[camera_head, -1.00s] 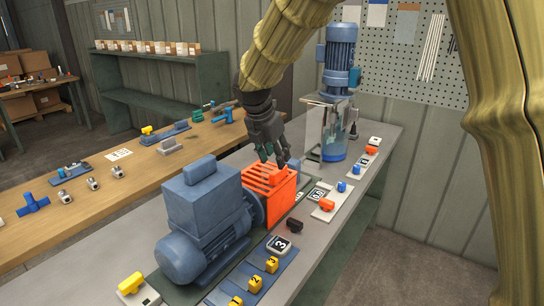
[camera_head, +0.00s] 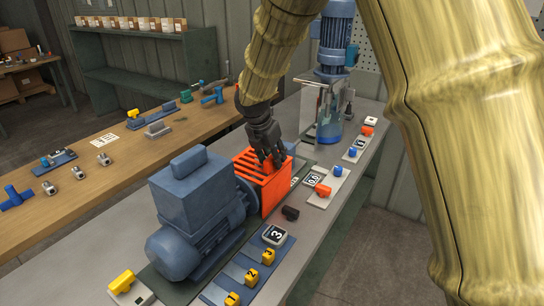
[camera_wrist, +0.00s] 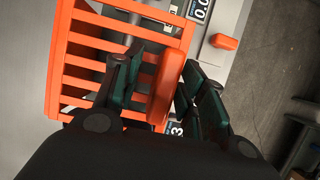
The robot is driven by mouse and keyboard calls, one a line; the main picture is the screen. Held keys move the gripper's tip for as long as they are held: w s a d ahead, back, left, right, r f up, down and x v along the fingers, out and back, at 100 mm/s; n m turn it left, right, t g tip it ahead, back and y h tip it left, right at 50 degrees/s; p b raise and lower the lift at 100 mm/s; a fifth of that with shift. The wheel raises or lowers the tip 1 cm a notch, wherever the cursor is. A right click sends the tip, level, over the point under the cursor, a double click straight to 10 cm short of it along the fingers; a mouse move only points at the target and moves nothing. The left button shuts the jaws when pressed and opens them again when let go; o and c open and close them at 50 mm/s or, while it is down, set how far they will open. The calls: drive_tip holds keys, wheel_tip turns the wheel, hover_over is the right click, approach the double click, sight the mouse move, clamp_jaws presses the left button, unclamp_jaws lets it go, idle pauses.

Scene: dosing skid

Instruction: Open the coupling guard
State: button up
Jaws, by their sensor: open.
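The coupling guard (camera_head: 274,190) is an orange slatted cover beside the blue motor (camera_head: 190,205) on the grey bench. It looks closed. In the wrist view the guard's slats (camera_wrist: 85,60) fill the upper left, and its orange handle bar (camera_wrist: 166,85) stands between my fingers. My gripper (camera_head: 268,160) is over the top of the guard, pointing down. In the wrist view my gripper (camera_wrist: 160,75) is open, with one finger on each side of the handle. I cannot tell whether either finger touches it. The coupling under the guard is hidden.
A blue pump (camera_head: 331,105) stands behind the guard. A wooden bench (camera_head: 60,205) with parts runs along the left.

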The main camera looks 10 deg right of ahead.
drive_tip(key=shift+s+d+r, duration=0.1)
drive_tip(key=shift+s+r, duration=0.05)
drive_tip(key=shift+s, duration=0.5)
drive_tip(key=shift+w+f, duration=0.4)
drive_tip(key=shift+w, duration=0.1)
drive_tip(key=shift+s+r, duration=0.25)
clamp_jaws()
drive_tip(key=shift+f, duration=0.1)
drive_tip(key=shift+p, duration=0.3)
